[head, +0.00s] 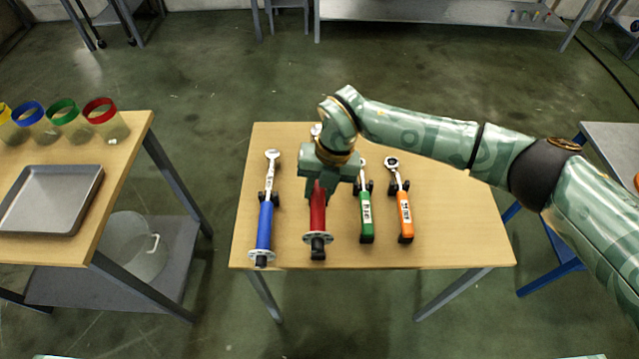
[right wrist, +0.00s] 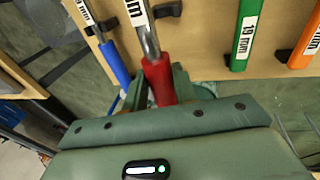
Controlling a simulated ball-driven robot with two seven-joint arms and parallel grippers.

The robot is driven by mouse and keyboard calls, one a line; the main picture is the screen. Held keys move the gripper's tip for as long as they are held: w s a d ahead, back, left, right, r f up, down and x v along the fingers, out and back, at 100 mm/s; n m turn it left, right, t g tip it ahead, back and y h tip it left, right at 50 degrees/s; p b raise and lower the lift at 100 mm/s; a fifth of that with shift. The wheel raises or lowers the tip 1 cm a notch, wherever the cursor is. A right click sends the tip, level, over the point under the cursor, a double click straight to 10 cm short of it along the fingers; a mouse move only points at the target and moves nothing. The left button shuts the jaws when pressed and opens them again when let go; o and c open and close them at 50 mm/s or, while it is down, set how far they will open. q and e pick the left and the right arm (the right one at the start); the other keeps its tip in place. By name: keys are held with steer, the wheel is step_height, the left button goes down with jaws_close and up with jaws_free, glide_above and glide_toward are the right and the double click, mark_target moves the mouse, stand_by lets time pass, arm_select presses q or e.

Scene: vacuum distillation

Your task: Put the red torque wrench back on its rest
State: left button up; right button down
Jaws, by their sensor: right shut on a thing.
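The red torque wrench (head: 317,218) is between the blue and green wrenches over the wooden table (head: 450,235), its handle end toward the table's near edge. My right gripper (head: 320,188) comes down on it from above and is shut on its red handle. In the right wrist view the red handle (right wrist: 158,80) sits between the green fingers, and its metal shaft runs up beside a black rest (right wrist: 167,10). The gripper hides the wrench's upper part in the head view. I cannot tell whether the wrench touches its rest. My left gripper is not in view.
The blue wrench (head: 265,222) lies left of the red one; the green (head: 366,222) and orange (head: 405,215) wrenches lie to its right, on black rests. The table's right part is bare.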

steer(key=shift+d+b+x, duration=0.2)
steer(key=shift+b+x, duration=0.15)
steer(key=shift+x, duration=0.55)
steer(key=shift+d+b+x, duration=0.15)
steer(key=shift+b+x, duration=0.2)
steer(key=shift+x, duration=0.5)
steer(key=shift+d+b+x, duration=0.2)
steer(key=shift+b+x, duration=0.15)
steer(key=shift+x, duration=0.55)
steer(key=shift+w+f, duration=0.1)
steer(key=shift+w, duration=0.15)
steer(key=shift+p, duration=0.45)
steer(key=shift+d+b+x, duration=0.15)
steer(key=shift+b+x, duration=0.25)
steer(key=shift+x, duration=0.3)
steer(key=shift+d+b+x, duration=0.15)
steer(key=shift+b+x, duration=0.2)
steer(key=shift+x, duration=0.4)
steer(key=c, duration=1.1)
jaws_free()
steer(key=shift+o, duration=0.3)
steer(key=shift+f, duration=0.1)
